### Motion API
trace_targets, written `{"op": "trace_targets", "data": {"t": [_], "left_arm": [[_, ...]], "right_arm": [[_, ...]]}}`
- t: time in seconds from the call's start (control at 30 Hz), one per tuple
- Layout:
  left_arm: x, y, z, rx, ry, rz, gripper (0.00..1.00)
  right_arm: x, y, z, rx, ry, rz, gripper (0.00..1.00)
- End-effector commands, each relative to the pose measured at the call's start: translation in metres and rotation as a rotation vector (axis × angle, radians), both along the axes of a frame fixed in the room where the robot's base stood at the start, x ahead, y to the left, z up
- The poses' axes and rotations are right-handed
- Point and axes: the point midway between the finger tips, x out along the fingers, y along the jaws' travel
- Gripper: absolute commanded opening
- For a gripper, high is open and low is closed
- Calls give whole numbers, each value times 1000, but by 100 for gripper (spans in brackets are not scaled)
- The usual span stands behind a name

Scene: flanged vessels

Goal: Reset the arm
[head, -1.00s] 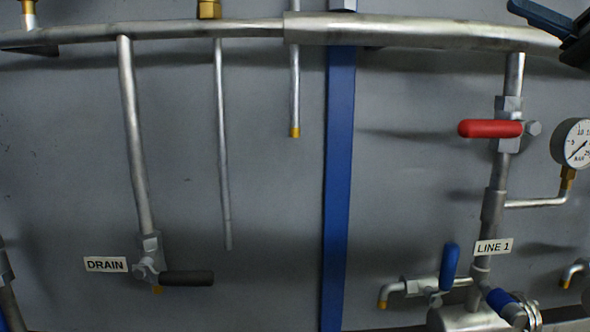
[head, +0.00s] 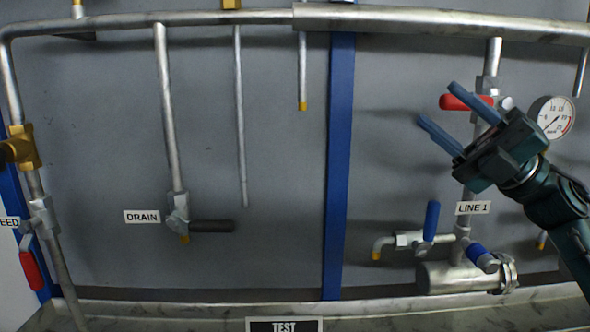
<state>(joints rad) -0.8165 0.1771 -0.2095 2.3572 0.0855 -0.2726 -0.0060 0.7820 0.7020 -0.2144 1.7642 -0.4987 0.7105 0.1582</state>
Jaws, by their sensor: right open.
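My right gripper (head: 437,110) comes in from the right with its arm. Its two blue fingers are spread apart and empty, pointing up and left. It shows in front of the LINE 1 pipe, and one finger overlaps the red valve handle (head: 462,102) in the picture; I cannot tell how far apart they are in depth. My left gripper is not in view.
A pressure gauge (head: 552,118) is right of my gripper. Below are the LINE 1 label (head: 473,208), a blue lever (head: 431,221) and a flanged vessel (head: 450,278). The black DRAIN handle (head: 212,226) is left of the blue post (head: 340,170). The grey panel between is clear.

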Motion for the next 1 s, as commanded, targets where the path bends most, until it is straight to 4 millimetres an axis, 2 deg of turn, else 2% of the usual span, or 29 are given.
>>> {"op": "trace_targets", "data": {"t": [0.03,0.17,0.3,0.47,0.6,0.7,0.8,1.0], "left_arm": [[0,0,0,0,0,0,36],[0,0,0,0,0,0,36],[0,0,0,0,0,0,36],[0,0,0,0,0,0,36],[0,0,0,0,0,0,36],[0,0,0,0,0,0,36],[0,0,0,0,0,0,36],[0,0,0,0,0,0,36]], "right_arm": [[6,9,-32,61,94,20,43],[12,22,-102,223,329,39,43],[6,32,-180,392,601,25,43],[-19,39,-269,576,929,-23,43],[-55,44,-340,719,1217,-89,43],[-83,47,-378,797,1388,-137,43],[-108,50,-406,853,1520,-176,43],[-153,54,-443,939,1728,-243,43]]}}
